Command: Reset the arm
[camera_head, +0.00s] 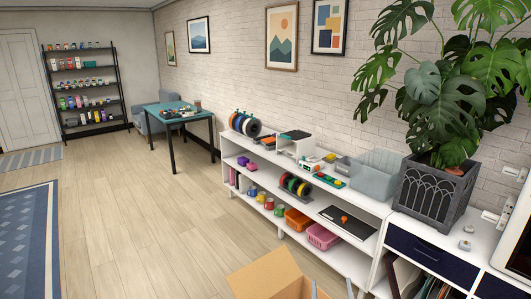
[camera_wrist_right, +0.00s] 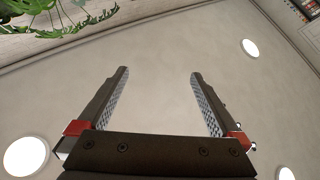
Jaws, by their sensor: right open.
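My right gripper (camera_wrist_right: 158,72) shows in the right wrist view with its two dark, pad-lined fingers wide apart. Nothing is between them. Behind the fingers I see the pale ceiling with round lights, so the gripper points upward, and green plant leaves (camera_wrist_right: 62,18) are at the top left of that view. In the head view I cannot clearly make out the right gripper's fingers. My left gripper does not show in either view.
A white shelf unit (camera_head: 345,203) with spools and bins runs along the brick wall. A potted plant (camera_head: 437,192) stands on its right part. An open cardboard box (camera_head: 268,277) is at the bottom. A teal table (camera_head: 172,108) stands farther back.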

